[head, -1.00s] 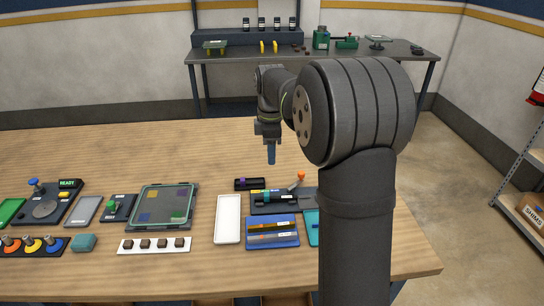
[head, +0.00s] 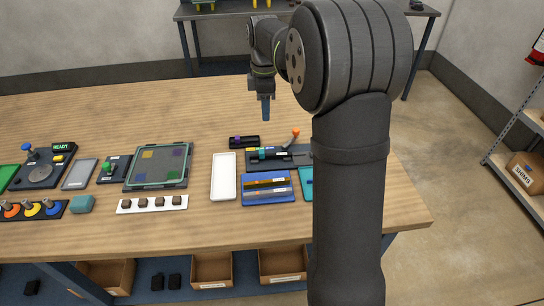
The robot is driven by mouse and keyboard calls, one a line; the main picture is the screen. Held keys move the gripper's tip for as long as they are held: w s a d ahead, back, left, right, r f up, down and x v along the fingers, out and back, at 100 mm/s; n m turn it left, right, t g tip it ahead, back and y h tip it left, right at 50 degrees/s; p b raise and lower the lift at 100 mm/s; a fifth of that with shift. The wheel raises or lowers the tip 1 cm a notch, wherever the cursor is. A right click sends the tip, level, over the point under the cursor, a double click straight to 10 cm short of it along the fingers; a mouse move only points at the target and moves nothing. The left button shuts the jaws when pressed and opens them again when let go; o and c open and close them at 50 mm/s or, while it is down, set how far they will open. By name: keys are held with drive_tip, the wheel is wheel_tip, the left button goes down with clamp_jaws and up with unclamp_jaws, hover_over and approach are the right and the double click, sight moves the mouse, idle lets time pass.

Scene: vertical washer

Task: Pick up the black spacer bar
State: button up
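A long black bar (head: 280,154) with a teal piece near its left end lies on the dark fixture (head: 300,160); I cannot tell for sure that it is the spacer bar. A small black holder (head: 244,141) with a purple piece sits just behind it. A blue tray (head: 268,200) in front holds a yellowish-brown bar (head: 265,182) and a grey bar (head: 266,191). My gripper (head: 266,112) points down above the table, behind the black holder and apart from everything.
A white tray (head: 223,190) is left of the blue tray. An orange-tipped lever (head: 295,133) rises from the fixture. A framed panel (head: 159,166) and a white strip with brown blocks (head: 152,208) lie further left. The table's back (head: 150,105) is clear. My arm hides the table's right part.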

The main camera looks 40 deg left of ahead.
idle(0.5)
hover_over(272, 154)
wheel_tip(272, 154, down, 12)
drive_tip(key=shift+w+f, duration=0.1)
drive_tip(key=shift+f, duration=0.05)
drive_tip(key=f, duration=0.5)
drive_tip(key=shift+s+a+f, duration=0.1)
drive_tip(key=shift+s, duration=0.15)
clamp_jaws()
